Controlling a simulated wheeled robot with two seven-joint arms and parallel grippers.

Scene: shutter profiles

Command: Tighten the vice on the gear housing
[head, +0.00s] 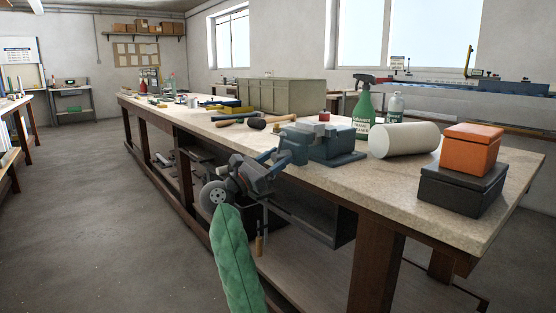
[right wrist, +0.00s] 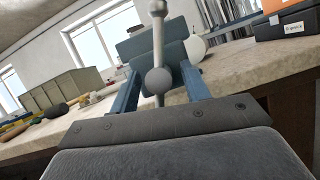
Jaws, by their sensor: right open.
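The blue-grey vice (head: 325,147) is on the near part of the workbench top, with a light grey block, seemingly the gear housing (head: 318,128), at its jaws. My right gripper (head: 278,157) is at the vice's front left. It is open, with one blue finger on each side of the bar in the right wrist view (right wrist: 160,73); contact cannot be told. My left gripper is out of view.
On the workbench (head: 470,210), right of the vice, are a white cylinder (head: 404,140), an orange box (head: 471,149) on a black box (head: 461,189), and a green spray bottle (head: 363,112). A mallet (head: 257,123) and a grey-green case (head: 280,95) lie beyond. The floor at left is clear.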

